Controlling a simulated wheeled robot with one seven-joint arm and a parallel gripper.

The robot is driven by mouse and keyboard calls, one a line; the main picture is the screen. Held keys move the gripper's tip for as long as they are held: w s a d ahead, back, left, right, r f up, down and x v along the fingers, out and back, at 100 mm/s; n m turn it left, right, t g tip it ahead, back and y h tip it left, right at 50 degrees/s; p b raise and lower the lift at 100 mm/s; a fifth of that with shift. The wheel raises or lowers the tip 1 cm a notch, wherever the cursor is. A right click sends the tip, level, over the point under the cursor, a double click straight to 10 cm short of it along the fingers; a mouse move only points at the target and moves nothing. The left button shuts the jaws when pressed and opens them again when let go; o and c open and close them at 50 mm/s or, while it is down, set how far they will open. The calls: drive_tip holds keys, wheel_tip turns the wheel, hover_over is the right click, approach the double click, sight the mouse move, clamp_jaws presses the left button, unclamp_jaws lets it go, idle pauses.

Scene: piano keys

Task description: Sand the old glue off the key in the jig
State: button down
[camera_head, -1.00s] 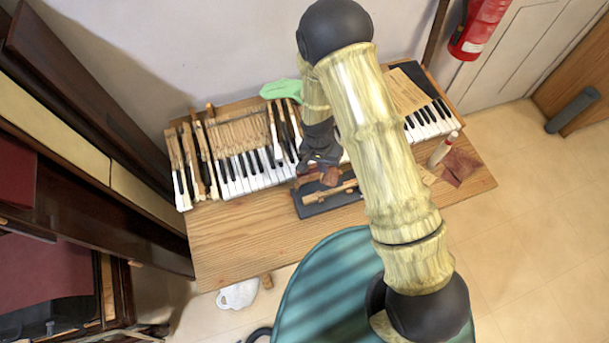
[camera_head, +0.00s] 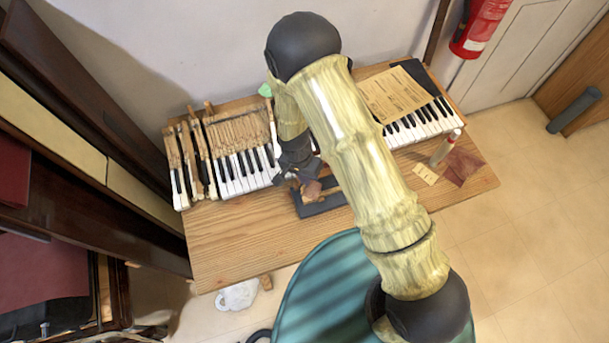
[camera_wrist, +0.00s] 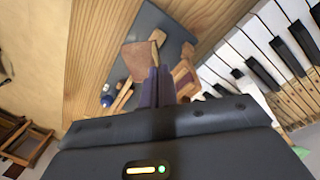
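The dark grey jig (camera_head: 318,207) lies on the workbench, and its blue-grey base fills the upper middle of the wrist view (camera_wrist: 180,40). Light wooden parts (camera_wrist: 122,98) show on it around my fingers; I cannot tell which is the key, and any glue is hidden. My gripper (camera_head: 300,172) is over the jig's left part. In the wrist view its fingers (camera_wrist: 157,88) are close together on a brown block (camera_wrist: 138,58), which also shows below the gripper in the head view (camera_head: 311,189). Whether the block touches the key is unclear.
Piano keys (camera_head: 232,175) lie behind the jig, with loose keys at left. A bottle (camera_head: 446,148), dark red sheet (camera_head: 463,166) and cream pieces (camera_head: 426,174) are at right. The bench's front left (camera_head: 235,240) is clear.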

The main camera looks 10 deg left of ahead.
drive_tip(key=shift+f+b, duration=0.9)
drive_tip(key=shift+f, duration=0.9)
drive_tip(key=shift+f+b, duration=0.8)
drive_tip(key=shift+f, duration=0.15)
drive_tip(key=shift+w+d+r, duration=0.1)
drive_tip(key=shift+w+d, duration=0.4)
drive_tip(key=shift+d, duration=0.35)
drive_tip(key=shift+w+d, duration=0.5)
drive_tip(key=shift+d, duration=0.3)
drive_tip(key=shift+w+d, duration=0.1)
drive_tip(key=shift+w+d+f+b, duration=0.15)
drive_tip(key=shift+w+d, duration=0.35)
drive_tip(key=shift+d, duration=0.35)
drive_tip(key=shift+w+d+f+b, duration=0.15)
drive_tip(key=shift+w+d, duration=0.3)
drive_tip(key=shift+d, duration=0.4)
drive_tip(key=shift+r, duration=0.1)
